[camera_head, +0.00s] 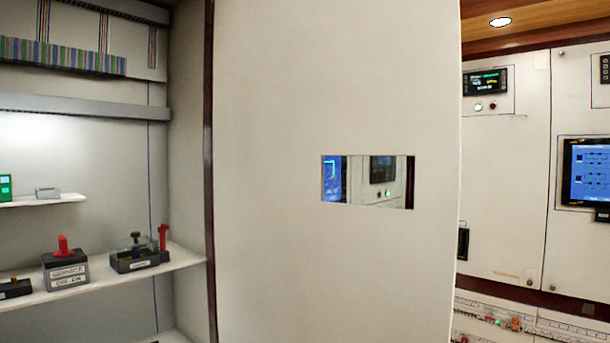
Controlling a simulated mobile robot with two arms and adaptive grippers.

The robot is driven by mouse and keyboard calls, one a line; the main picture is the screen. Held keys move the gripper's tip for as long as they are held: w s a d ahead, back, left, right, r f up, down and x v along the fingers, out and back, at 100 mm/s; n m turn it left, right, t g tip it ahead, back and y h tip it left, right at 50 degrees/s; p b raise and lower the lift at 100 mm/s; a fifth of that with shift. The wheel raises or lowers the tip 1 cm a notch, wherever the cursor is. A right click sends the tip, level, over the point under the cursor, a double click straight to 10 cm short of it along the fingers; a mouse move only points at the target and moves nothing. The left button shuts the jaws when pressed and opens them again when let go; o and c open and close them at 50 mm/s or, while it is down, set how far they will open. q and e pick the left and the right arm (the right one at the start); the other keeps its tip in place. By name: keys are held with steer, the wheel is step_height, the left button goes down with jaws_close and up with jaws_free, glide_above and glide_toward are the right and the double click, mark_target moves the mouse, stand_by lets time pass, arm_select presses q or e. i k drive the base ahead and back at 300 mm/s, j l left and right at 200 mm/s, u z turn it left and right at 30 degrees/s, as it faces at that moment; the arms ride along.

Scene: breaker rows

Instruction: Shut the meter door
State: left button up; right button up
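A large cream door panel (270,90), which looks like the meter door, stands open and fills the middle of the head view. It has a small rectangular window (368,199) through which white panels and a blue screen show. Its left edge meets a dark red vertical frame post (209,150). To its left the cabinet interior is exposed. No handle on the door is visible. Neither gripper shows in this view.
Left, inside the cabinet, a shelf (110,290) holds a grey box with a red lever (65,265) and a black switch block (138,260). Right, behind the door, stand white panels with a meter display (486,83) and a blue screen (587,171).

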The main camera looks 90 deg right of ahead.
mark_target(296, 84)
steer(key=k+l+z, duration=0.15)
steer(key=l, duration=0.25)
steer(key=k+l+z, duration=0.15)
steer(key=l, duration=0.3)
steer(key=k+l+z, duration=0.15)
steer(key=l, duration=0.35)
steer(key=k+l+z, duration=0.15)
steer(key=l, duration=0.3)
steer(key=k+l+z, duration=0.15)
steer(key=l, duration=0.9)
steer(key=k, duration=0.05)
